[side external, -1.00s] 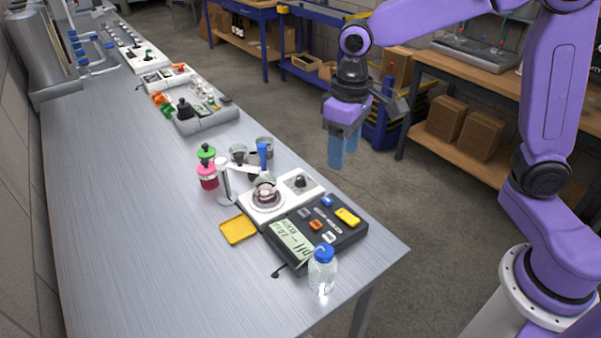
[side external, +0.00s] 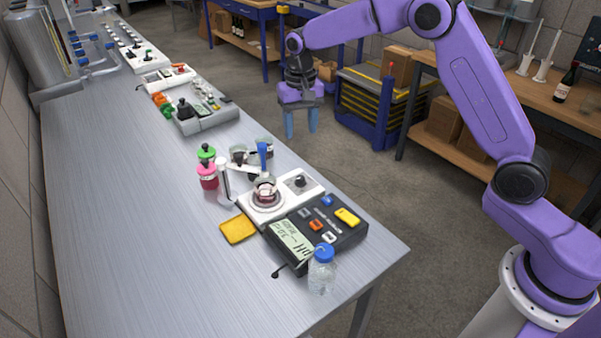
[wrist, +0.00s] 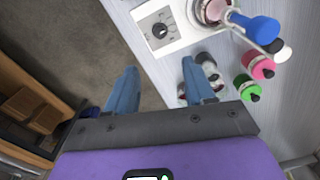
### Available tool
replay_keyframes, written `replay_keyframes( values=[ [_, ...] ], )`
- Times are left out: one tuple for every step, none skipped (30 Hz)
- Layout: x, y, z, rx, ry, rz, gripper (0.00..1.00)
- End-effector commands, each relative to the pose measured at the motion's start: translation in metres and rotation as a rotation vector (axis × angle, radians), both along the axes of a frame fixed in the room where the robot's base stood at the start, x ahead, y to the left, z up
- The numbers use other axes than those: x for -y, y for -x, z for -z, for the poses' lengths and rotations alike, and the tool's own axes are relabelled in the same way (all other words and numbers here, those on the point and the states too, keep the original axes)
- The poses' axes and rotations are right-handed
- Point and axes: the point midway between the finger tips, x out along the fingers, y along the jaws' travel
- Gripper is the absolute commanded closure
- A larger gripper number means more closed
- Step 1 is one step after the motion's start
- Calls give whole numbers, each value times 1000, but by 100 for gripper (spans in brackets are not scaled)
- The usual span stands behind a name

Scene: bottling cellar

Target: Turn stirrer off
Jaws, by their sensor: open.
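The stirrer (side external: 318,187) is a white box on the metal bench, with a dark control knob (side external: 299,182) on its right part. A small glass vessel (side external: 265,190) with reddish contents sits on its round plate, and a blue-topped probe (side external: 262,157) stands in it. In the wrist view the stirrer's white panel (wrist: 178,40) and dark knob (wrist: 159,30) show at the top, ahead of the fingers. My gripper (side external: 300,125) is open and empty, with its blue fingers pointing down beyond the bench's right edge. It also shows in the wrist view (wrist: 157,88).
A dark pH meter (side external: 318,230) and a blue-capped bottle (side external: 322,270) stand in front of the stirrer. The bench's left side is clear.

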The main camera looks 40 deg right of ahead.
Motion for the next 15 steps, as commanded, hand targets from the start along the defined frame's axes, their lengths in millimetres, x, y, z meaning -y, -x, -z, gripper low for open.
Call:
replay_keyframes(
  values=[
    [0,1,10,-5,2,-1,47],
    [0,1,16,-5,2,-1,47],
    [0,1,24,-6,2,-1,47],
    [0,1,29,-6,2,-1,47],
    [0,1,35,-5,2,-1,47],
    [0,1,43,-6,2,-1,47],
    [0,1,48,-4,1,-1,47],
    [0,1,54,-4,1,-1,47],
    [0,1,61,-4,1,-1,47],
    [0,2,67,-4,1,-1,47],
    [0,1,73,-4,1,-1,47],
    [0,1,80,-4,1,-1,47],
    [0,1,86,-4,1,-1,47],
    [0,2,92,-4,1,-1,47],
    [0,2,99,-4,1,-1,47]
  ],
)
